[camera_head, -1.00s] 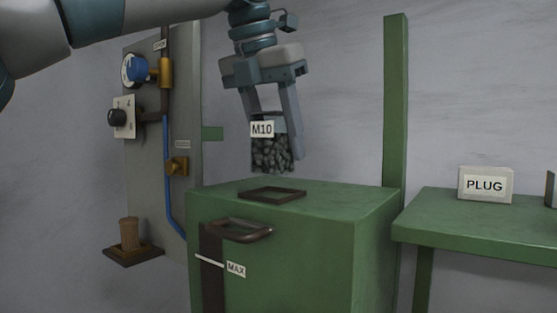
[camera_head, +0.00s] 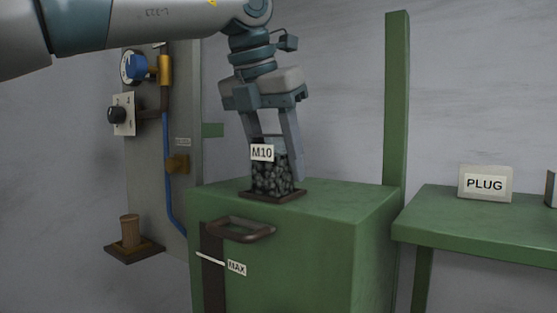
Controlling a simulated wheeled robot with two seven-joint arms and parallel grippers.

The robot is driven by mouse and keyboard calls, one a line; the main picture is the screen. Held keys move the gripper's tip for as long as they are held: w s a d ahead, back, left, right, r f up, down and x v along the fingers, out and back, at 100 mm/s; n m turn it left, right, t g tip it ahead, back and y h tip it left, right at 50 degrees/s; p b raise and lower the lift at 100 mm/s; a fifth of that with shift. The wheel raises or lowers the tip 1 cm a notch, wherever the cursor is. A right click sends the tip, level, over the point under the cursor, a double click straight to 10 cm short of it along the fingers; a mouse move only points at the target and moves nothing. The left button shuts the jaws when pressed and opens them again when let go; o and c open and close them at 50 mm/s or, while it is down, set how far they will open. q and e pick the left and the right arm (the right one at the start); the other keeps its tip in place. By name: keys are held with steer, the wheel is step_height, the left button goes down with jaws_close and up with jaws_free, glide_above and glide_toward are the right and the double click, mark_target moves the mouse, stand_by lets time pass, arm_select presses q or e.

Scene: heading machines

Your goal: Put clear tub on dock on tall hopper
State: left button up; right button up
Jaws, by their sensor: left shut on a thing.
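The clear tub (camera_head: 271,176) is full of dark grey pieces and bears an "M10" label. It stands upright within the brown square frame of the dock (camera_head: 298,191) on top of the green tall hopper (camera_head: 330,215). Its base looks level with the dock, though I cannot tell whether it bears fully on it. My left gripper (camera_head: 271,153) points down from above and is shut on the tub, one finger on each side. My right gripper is not in view.
The hopper front has a brown handle (camera_head: 237,229) and a "MAX" label (camera_head: 236,268). A green post (camera_head: 396,100) rises behind it. At right, a green table (camera_head: 480,220) holds a "PLUG" sign (camera_head: 485,184). A panel with knobs (camera_head: 150,120) and a brown cup (camera_head: 129,232) are at left.

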arm_select(q)
steer(key=o, duration=1.3)
steer(key=shift+o, duration=0.2)
steer(key=shift+r, duration=0.1)
steer(key=shift+r, duration=0.1)
steer(key=b+v, duration=0.1)
steer(key=v, duration=0.9)
steer(key=shift+s, duration=0.1)
steer(key=shift+v, duration=0.85)
